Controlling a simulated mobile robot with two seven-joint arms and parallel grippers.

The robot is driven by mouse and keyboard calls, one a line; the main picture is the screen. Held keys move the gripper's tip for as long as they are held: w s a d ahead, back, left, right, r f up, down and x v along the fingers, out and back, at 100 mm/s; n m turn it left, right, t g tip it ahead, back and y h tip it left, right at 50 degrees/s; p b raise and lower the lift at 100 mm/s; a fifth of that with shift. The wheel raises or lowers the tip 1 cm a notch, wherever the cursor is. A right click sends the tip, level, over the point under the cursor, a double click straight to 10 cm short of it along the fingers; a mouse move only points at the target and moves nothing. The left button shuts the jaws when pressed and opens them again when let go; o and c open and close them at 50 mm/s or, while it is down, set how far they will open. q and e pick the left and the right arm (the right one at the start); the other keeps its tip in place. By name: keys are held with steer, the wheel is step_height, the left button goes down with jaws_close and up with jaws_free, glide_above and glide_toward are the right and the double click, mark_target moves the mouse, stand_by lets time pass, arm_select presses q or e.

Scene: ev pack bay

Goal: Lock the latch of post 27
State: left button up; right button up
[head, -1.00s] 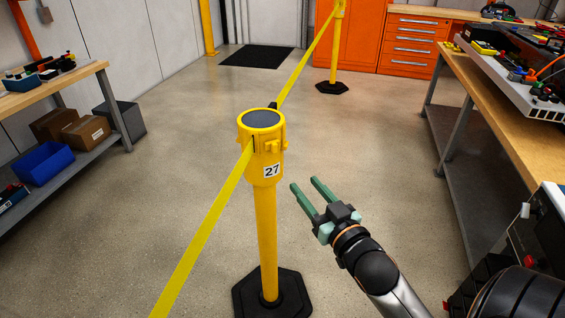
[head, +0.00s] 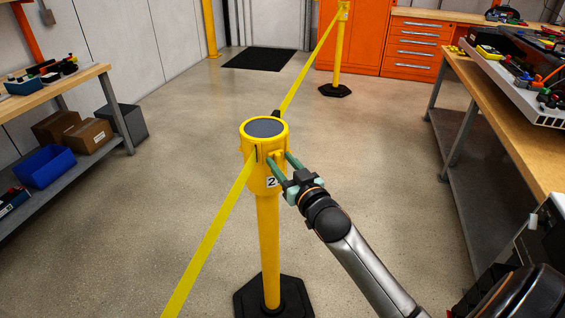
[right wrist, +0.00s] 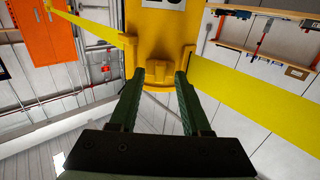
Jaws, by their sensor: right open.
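Post 27 (head: 268,235) is a yellow post standing upright on a black base, with a dark round cap on its head (head: 249,135). Its latch (head: 274,154) is a small yellow piece on the side of the head, partly hidden by my fingers. My right gripper (head: 281,158) is open, its green fingertips at the head around the latch area. In the right wrist view the two fingers (right wrist: 159,78) stand apart in front of the yellow head (right wrist: 160,38). I cannot tell whether they touch it. The number label is partly hidden. My left gripper is out of view.
A yellow belt (head: 212,230) runs from the post toward the front left, and another stretch (head: 308,68) runs to a second post (head: 337,55) behind. A workbench (head: 500,120) stands right and a shelf with boxes (head: 88,135) left. The floor between is clear.

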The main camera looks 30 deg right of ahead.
jaws_close()
stand_by(0.3)
stand_by(1.1)
